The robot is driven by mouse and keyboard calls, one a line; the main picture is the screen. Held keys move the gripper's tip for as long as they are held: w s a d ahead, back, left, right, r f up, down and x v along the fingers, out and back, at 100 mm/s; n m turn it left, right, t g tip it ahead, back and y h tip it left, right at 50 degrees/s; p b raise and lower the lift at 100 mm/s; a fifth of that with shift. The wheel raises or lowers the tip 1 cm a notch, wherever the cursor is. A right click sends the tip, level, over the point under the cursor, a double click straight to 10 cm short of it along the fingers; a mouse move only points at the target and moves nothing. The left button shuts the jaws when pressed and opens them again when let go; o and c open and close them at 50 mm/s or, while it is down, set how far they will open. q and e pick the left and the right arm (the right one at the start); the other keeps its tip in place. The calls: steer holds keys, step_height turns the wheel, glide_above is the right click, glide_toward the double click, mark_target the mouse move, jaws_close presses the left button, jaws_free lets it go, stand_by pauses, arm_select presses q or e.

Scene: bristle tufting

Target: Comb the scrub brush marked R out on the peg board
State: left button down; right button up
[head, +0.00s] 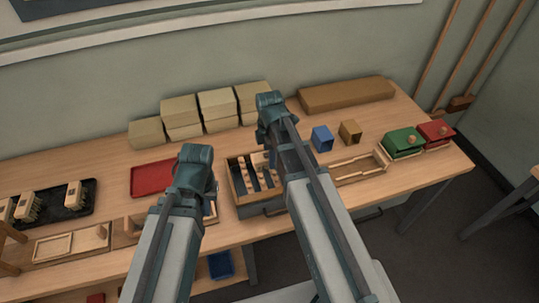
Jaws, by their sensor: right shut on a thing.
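Several pale scrub brushes with dark marks (75,194) stand on a black tray (66,216) at the left. The marks are too small to read, so I cannot tell which is R. My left gripper (195,160) is in front of the red tray; its fingertips are hidden, so I cannot tell whether it is open. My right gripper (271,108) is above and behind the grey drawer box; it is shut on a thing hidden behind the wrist. I cannot clearly make out the peg board; a low wooden board (50,262) lies at the front left.

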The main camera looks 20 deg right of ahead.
steer(key=shift+f+b, duration=2.6)
steer(key=shift+f, duration=0.3)
steer(key=shift+f+b, duration=0.55)
steer(key=shift+f, duration=0.05)
steer(key=w, duration=0.4)
steer(key=shift+r, duration=0.15)
steer(key=shift+w, duration=0.2)
steer(key=w, duration=0.3)
steer(key=shift+w+a, duration=0.1)
steer(key=shift+w, duration=0.2)
